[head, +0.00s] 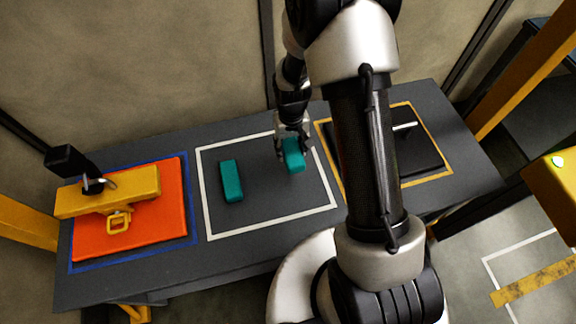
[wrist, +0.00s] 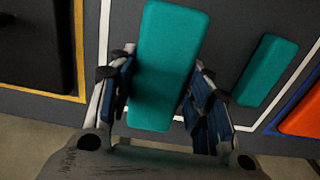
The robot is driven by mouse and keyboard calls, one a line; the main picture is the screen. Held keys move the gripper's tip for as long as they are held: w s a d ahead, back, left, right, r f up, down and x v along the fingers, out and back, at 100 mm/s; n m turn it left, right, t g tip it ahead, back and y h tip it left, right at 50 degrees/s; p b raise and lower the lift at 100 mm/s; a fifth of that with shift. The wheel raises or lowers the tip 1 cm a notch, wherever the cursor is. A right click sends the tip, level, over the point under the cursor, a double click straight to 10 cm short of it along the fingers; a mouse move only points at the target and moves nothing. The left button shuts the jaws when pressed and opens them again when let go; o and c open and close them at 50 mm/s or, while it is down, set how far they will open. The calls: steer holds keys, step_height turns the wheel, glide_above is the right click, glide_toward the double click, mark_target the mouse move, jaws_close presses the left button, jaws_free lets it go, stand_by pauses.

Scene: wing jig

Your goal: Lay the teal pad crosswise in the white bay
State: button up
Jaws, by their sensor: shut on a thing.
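My gripper (head: 291,146) is shut on a teal pad (head: 295,161) over the right part of the white bay (head: 271,226). In the wrist view the held teal pad (wrist: 166,62) lies between the two fingers (wrist: 162,60) and looks nearer the camera than the table. Whether its underside touches the table cannot be told. A second teal pad (head: 231,181) lies in the left part of the white bay, its long side running front to back. It also shows in the wrist view (wrist: 265,70), roughly parallel to the held pad and apart from it.
Left of the white bay, an orange slab (head: 170,222) lies in a blue outline with a yellow clamp-like piece (head: 108,193) on it. To the right, a black slab (head: 418,155) lies in a yellow outline, partly behind my arm. Bare table shows between the teal pads.

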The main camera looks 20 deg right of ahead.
step_height(320, 180, down, 10)
steer(key=b, duration=0.2)
steer(key=shift+r+b, duration=0.1)
steer(key=shift+b, duration=0.25)
steer(key=shift+r, duration=0.1)
steer(key=o, duration=0.6)
steer(key=shift+f, duration=0.2)
steer(key=o, duration=0.4)
steer(key=shift+o, duration=0.2)
